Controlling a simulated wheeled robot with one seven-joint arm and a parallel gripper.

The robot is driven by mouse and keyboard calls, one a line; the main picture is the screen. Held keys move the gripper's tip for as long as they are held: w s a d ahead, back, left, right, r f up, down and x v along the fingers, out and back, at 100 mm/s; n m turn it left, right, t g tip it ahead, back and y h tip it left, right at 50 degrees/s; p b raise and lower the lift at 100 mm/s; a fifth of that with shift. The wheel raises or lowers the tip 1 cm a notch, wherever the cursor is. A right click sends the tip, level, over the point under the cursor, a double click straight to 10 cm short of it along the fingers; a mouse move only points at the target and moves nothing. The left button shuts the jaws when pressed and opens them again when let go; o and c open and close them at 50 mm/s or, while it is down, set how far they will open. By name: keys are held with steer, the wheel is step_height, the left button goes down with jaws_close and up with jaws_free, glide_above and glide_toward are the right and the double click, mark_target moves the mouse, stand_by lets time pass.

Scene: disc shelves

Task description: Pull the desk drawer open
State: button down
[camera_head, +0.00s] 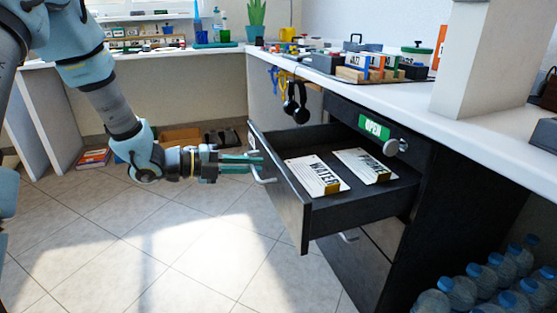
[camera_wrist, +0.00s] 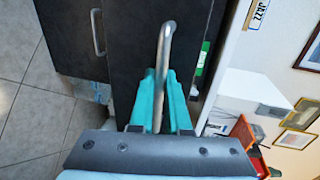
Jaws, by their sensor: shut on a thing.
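The dark desk drawer (camera_head: 279,188) stands pulled out from under the white desk, open toward the left in the head view. Two white signs lie inside, one reading WATER (camera_head: 319,174) and one beside it (camera_head: 364,166). My gripper (camera_head: 256,164) is at the drawer front, its teal fingers shut on the metal drawer handle (camera_head: 264,179). In the wrist view the handle (camera_wrist: 164,42) runs between the teal fingers of my gripper (camera_wrist: 160,85). The drawer's inside does not show in the wrist view.
A green OPEN label (camera_head: 374,127) and a round metal knob (camera_head: 397,146) are on the desk front. Black headphones (camera_head: 296,102) hang under the desk edge. Water bottles (camera_head: 478,283) stand at the lower right. The tiled floor (camera_head: 150,245) left of the drawer is clear.

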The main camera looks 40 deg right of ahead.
steer(key=shift+f+v, duration=0.2)
steer(key=shift+v, duration=0.75)
steer(key=shift+f+v, duration=0.2)
steer(key=shift+v, duration=0.8)
steer(key=shift+f+v, duration=0.2)
steer(key=shift+v, duration=0.75)
steer(key=shift+w+a, duration=0.1)
steer(key=c, duration=0.9)
jaws_free()
steer(key=p+v, duration=0.2)
steer(key=v, duration=0.8)
steer(key=shift+w+a+r, duration=0.1)
steer(key=shift+w+a, duration=0.05)
steer(key=shift+a, duration=0.2)
